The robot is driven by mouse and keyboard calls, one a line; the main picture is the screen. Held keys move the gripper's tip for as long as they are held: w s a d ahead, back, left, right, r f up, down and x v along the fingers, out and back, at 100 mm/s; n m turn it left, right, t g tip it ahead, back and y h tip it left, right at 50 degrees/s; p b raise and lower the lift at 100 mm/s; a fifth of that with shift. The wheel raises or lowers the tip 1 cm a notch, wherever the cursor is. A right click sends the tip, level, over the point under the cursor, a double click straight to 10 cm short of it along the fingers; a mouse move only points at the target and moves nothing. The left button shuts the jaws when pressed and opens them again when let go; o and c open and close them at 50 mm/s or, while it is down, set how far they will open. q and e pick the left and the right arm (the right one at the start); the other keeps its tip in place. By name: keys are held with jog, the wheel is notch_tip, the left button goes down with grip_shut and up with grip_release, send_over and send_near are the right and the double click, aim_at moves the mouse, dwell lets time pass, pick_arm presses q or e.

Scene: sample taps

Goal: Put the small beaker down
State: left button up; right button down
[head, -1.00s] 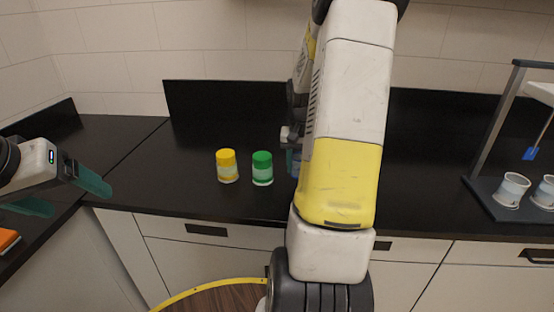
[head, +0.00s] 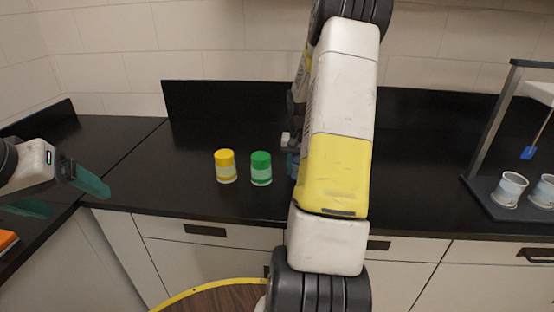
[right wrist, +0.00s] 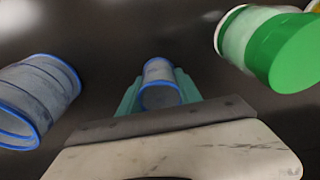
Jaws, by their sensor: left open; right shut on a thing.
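In the right wrist view a small clear beaker (right wrist: 158,84) with a blue rim sits between the teal fingers of my right gripper (right wrist: 160,88), which is shut on it. Whether its base touches the counter I cannot tell. In the head view my right arm hides the beaker and most of that gripper; only a sliver of the gripper (head: 291,160) shows near the green-lidded jar. My left gripper (head: 68,194) is open and empty at the left, by the counter corner.
A larger-looking blue-rimmed beaker (right wrist: 38,100) is left of the held one. A green-lidded jar (head: 261,169) and yellow-lidded jar (head: 226,167) stand on the black counter (head: 180,205). At right, a stand (head: 505,212) holds two white cups (head: 510,189). Counter left of the jars is clear.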

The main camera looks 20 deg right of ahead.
jog(key=c, duration=0.8)
grip_release()
